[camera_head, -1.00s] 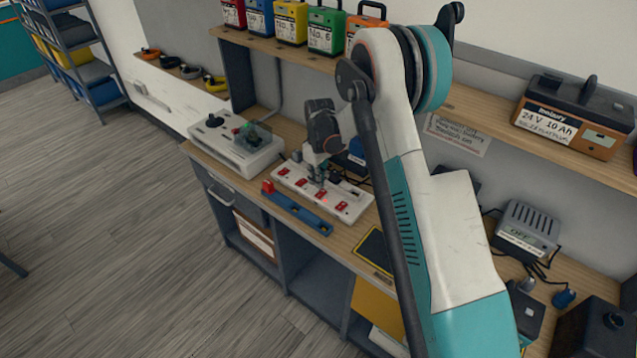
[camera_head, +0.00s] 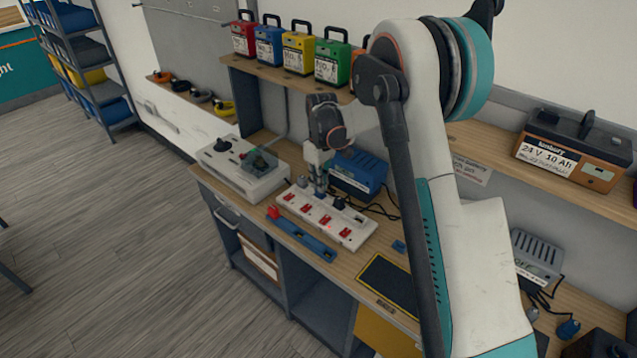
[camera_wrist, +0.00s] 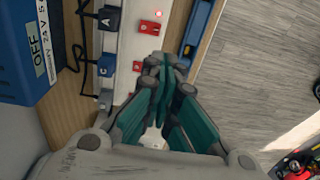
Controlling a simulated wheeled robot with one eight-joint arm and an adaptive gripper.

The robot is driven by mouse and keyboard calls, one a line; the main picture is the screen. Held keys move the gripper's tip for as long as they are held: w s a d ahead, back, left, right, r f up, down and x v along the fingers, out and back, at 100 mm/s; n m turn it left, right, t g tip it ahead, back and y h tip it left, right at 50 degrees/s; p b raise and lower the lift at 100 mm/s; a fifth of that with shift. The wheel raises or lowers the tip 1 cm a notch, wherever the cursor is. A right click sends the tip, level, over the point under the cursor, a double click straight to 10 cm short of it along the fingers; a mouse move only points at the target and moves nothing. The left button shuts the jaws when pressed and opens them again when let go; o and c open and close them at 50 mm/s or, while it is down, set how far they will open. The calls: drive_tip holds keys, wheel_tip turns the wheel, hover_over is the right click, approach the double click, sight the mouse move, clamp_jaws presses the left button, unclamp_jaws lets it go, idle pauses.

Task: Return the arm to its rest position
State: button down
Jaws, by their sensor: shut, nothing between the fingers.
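My gripper (camera_head: 319,186) is shut and empty, pointing down over the left rear part of a white power strip (camera_head: 352,236) on the bench. In the wrist view my gripper's fingertips (camera_wrist: 167,65) meet beside the strip (camera_wrist: 127,45). The head view cannot settle how high the fingertips are above the strip. The strip has several red switches and a small red light. My arm reaches from the lower right, bent at a high elbow.
A blue charger (camera_head: 357,174) stands behind the strip. A grey-white control box (camera_head: 232,170) is to its left, a blue rail (camera_head: 306,242) in front. The shelf above holds coloured battery packs (camera_head: 297,52) and a large 24 V battery (camera_head: 571,150). Open floor (camera_head: 130,240) lies left.

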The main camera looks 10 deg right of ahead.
drive_tip(key=s+r+m+t+b, duration=0.3)
drive_tip(key=s+r+t, duration=0.1)
drive_tip(key=s+r, duration=1.2)
drive_tip(key=s+d+f+m+t+b, duration=0.1)
drive_tip(key=s+f+m+t+b, duration=0.1)
drive_tip(key=s, duration=1.7)
drive_tip(key=shift+d+f+m+t+b, duration=0.2)
drive_tip(key=shift+d+m+t+b, duration=0.1)
drive_tip(key=shift+m+t+b, duration=0.65)
drive_tip(key=shift+s, duration=0.1)
